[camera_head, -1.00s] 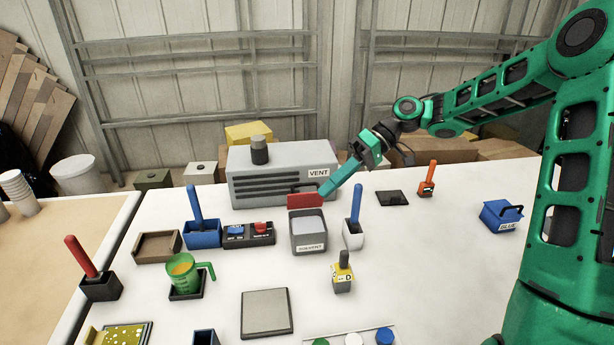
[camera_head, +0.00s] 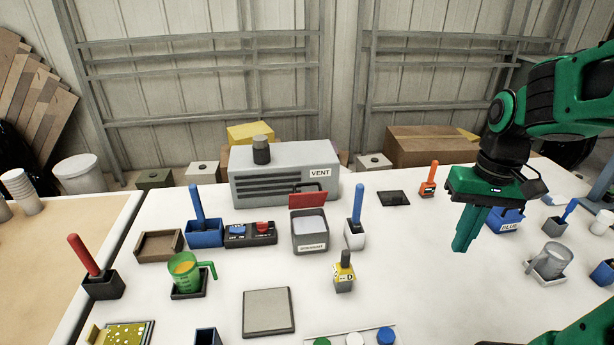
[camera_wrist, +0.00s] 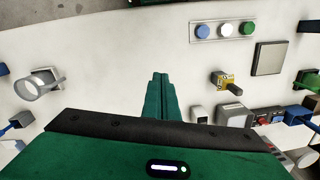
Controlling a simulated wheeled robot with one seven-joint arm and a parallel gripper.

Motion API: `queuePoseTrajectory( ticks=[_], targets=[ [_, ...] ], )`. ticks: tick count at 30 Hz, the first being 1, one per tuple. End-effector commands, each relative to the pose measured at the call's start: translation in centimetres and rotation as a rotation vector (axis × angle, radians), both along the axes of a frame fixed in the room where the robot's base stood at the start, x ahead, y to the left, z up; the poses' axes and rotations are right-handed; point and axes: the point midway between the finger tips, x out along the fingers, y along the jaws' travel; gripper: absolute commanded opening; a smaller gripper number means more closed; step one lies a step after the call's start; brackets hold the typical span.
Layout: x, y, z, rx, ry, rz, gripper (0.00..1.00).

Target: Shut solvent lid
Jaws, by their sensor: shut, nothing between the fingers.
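The solvent box (camera_head: 310,236) is a grey open-topped bin with a label on its front, standing in front of the vent unit. Its red lid (camera_head: 308,200) stands raised at the back edge, so the light contents show. My gripper (camera_head: 462,246) points down over the right part of the table, well to the right of the solvent box and apart from it. Its fingers are together and empty; they also show in the wrist view (camera_wrist: 160,80).
A white holder with a blue-handled tool (camera_head: 355,230) stands just right of the solvent box. The grey vent unit (camera_head: 284,176) is behind. A blue box (camera_head: 506,222) and a clear mug (camera_head: 552,260) lie near my gripper.

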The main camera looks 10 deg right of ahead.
Motion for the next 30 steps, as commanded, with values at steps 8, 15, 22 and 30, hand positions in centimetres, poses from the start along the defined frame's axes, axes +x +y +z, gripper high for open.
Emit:
queuePoseTrajectory(
  ticks=[8,15,22,30],
  targets=[
    [-4.8,-2.4,0.4,-0.043,-0.010,-0.150,0.00],
    [-7.6,-3.4,0.3,-0.058,-0.016,-0.235,0.00],
    [-6.2,-4.4,0.9,-0.126,-0.059,-0.267,0.00],
    [0.1,-3.8,2.2,-0.208,-0.141,-0.201,0.00]
  ],
)
